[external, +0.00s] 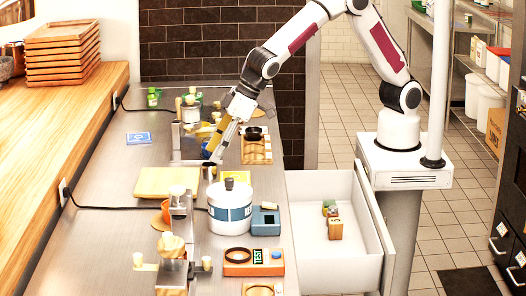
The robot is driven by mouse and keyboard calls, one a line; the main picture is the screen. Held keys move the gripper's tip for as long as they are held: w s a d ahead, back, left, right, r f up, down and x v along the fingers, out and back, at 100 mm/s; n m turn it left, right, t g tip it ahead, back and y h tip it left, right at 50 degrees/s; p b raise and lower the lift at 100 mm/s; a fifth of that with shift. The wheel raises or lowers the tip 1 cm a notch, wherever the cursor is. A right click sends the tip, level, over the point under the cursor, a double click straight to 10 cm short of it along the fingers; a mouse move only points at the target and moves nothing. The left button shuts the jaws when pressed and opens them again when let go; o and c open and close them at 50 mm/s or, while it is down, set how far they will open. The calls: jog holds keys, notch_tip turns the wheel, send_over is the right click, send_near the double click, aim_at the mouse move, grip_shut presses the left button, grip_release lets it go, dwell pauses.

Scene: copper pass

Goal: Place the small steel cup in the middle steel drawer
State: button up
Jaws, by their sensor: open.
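The open drawer (361,250) is pale and steel-like and sticks out to the right of the counter. It holds a brown block and a greenish block. My gripper (214,156) is open and points down over the middle of the counter, left of and behind the drawer. A small dark-rimmed cup-like thing (209,173) stands just below the fingertips; it may be the small steel cup, but it is too small to be sure. I cannot tell whether the fingers touch it.
A white canister (230,207) with a blue band stands in front of my gripper, beside a wooden board (168,182). A blue-grey box (265,221) and an orange device (253,262) sit near the drawer. A wooden tray (257,150) lies right of my gripper. The drawer has bare floor space.

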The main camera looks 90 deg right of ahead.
aim_at(204, 174)
jog(key=shift+f, duration=0.1)
jog(key=shift+s+x, duration=0.15)
jog(key=shift+x, duration=0.6)
jog(key=shift+s+x, duration=0.15)
jog(key=shift+x, duration=1.75)
jog(key=shift+a, duration=0.2)
jog(key=shift+c, duration=0.4)
jog(key=c, duration=1.1)
jog(key=shift+r, duration=0.2)
jog(key=shift+r, duration=4.85)
